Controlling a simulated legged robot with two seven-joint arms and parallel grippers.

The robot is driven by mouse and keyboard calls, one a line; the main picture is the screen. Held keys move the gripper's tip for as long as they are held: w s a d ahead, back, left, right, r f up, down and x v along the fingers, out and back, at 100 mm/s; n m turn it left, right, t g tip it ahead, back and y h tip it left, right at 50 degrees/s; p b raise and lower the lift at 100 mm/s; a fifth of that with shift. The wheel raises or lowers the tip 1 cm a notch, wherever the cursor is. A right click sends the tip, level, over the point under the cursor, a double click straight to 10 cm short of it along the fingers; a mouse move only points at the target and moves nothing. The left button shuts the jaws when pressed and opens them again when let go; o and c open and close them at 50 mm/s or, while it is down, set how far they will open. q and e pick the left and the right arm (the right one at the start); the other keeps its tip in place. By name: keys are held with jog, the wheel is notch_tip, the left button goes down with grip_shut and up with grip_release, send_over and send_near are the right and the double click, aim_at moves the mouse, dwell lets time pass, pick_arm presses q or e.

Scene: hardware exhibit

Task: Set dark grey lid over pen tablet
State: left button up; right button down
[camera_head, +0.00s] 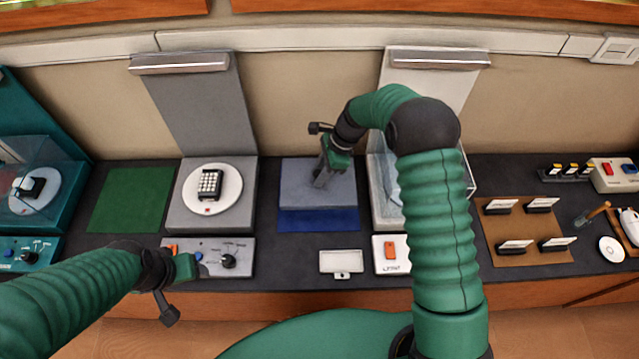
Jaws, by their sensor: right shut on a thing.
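The dark grey lid (298,190), a blue-tinted box shape, is over the back part of a blue mat (320,219) in the middle of the counter. My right gripper (322,178) is above the lid's top and shut on its grip. I cannot tell whether the lid's lower edge touches the mat. No pen tablet can be made out; anything beneath the lid is hidden. My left gripper (178,292) is at the front left, by the control panel, away from the lid. Its jaw opening cannot be made out.
A round white stand with a keypad device (210,184) and a green mat (132,200) are to the left. A clear-walled case (385,205) is close to the right, partly behind my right arm. A white plate (341,262) lies in front. A brown card board (519,246) is farther right.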

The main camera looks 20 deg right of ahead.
aim_at(315, 174)
notch_tip(315, 174, up, 4)
jog(key=shift+f, duration=0.15)
notch_tip(315, 174, up, 4)
jog(key=p, duration=0.3)
jog(key=shift+r+p, duration=0.85)
jog(key=shift+p, duration=0.1)
jog(key=shift+f, duration=0.1)
jog(key=shift+f, duration=0.1)
